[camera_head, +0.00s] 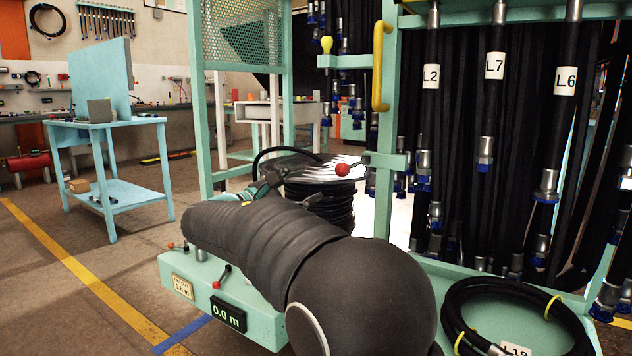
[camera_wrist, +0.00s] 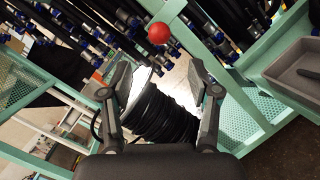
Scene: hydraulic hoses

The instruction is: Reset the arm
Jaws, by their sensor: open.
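My gripper (camera_wrist: 160,85) is open in the wrist view, its two fingers spread apart with nothing between their tips. A reel of black hose (camera_wrist: 162,115) shows behind and between the fingers; I cannot tell how far off it is. In the head view my dark arm covers the lower middle and hides part of the same hose reel (camera_head: 328,200). A red ball knob (camera_head: 342,170) shows at the reel's top, and a red ball (camera_wrist: 158,33) shows above the fingers in the wrist view.
Black hoses labelled L2 (camera_head: 430,76), L7 (camera_head: 495,66) and L6 (camera_head: 565,81) hang on a teal rack at right. A coiled hose (camera_head: 455,312) lies below them. A teal bench (camera_head: 110,123) stands at left; open floor (camera_head: 50,290) lies before it. The wrist view shows a grey tray (camera_wrist: 298,72).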

